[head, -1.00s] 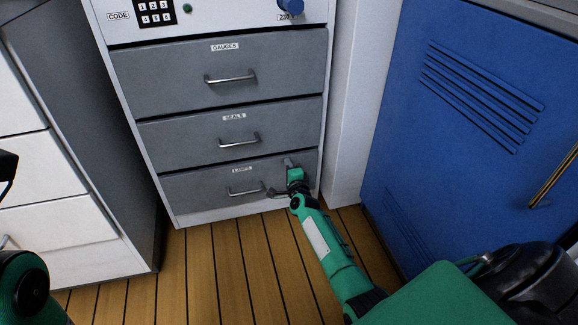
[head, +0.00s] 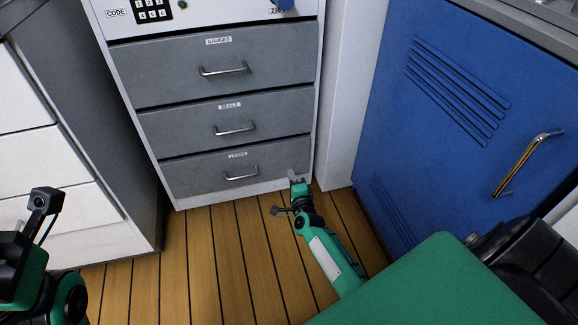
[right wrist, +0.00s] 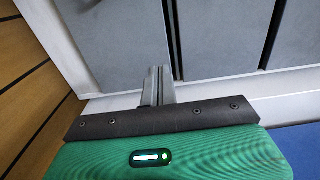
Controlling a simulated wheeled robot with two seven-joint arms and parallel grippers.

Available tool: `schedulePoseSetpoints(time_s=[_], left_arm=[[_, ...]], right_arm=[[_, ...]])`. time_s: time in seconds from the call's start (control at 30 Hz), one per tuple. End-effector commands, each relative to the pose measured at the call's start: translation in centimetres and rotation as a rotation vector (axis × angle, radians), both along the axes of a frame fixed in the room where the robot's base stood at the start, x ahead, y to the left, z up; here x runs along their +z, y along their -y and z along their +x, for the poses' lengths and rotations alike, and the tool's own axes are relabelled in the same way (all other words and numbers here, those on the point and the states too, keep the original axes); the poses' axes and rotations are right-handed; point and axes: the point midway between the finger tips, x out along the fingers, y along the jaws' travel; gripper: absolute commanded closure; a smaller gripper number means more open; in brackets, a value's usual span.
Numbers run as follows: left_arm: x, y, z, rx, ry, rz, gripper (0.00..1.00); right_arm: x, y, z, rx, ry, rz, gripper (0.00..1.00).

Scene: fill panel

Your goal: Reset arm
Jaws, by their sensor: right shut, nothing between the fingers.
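My right gripper (head: 292,175) is in front of the lower right corner of the grey drawer cabinet, near the LAMPS drawer (head: 205,176). Its fingers are shut and empty, and they also show in the right wrist view (right wrist: 157,85) against the cabinet's pale lower frame. It is apart from the LAMPS drawer handle (head: 241,177), to the right of it. My left arm shows at the lower left edge of the head view, with a dark part raised; its fingertips cannot be made out.
Above are the SEALS drawer (head: 180,130) and GAUGES drawer (head: 165,75); all three drawers look closed. A blue cabinet (head: 400,130) with a brass handle (head: 525,165) stands at right, white drawers (head: 40,160) at left. The wooden floor (head: 220,260) between them is clear.

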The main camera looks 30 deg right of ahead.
Motion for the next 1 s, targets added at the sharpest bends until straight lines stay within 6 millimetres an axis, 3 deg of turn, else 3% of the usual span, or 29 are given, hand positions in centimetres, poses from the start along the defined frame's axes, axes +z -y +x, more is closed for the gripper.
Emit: schedulePoseSetpoints(time_s=[0.3, 0.37, 0.43, 0.57, 0.67, 0.87, 1.0], left_arm=[[-0.1, -0.2, 0.1, 0.006, -0.006, -0.001, 0.68], [0.0, -0.2, 0.2, 0.007, -0.011, -0.002, 0.68], [0.0, -0.3, 0.4, 0.012, -0.021, -0.002, 0.68], [0.0, -0.7, 0.9, 0.026, -0.052, -0.005, 0.68], [-0.2, -1.1, 1.3, 0.038, -0.079, -0.006, 0.68], [-0.8, -1.8, 1.8, 0.063, -0.131, -0.008, 0.68], [-1.2, -2.2, 2.0, 0.079, -0.165, -0.006, 0.68]], right_arm=[[0.3, -0.3, -0.7, 0.001, 0.003, -0.006, 1.0], [1.3, -0.6, -0.7, 0.004, 0.018, -0.031, 1.0], [3.7, -1.3, -0.8, 0.011, 0.05, -0.093, 1.0], [11.5, -4.0, -1.8, 0.021, 0.166, -0.293, 1.0], [18.6, -6.7, -3.6, 0.01, 0.285, -0.472, 1.0], [31.9, -12.2, -9.3, -0.074, 0.533, -0.775, 1.0], [40.4, -15.6, -15.0, -0.185, 0.709, -0.943, 1.0]])
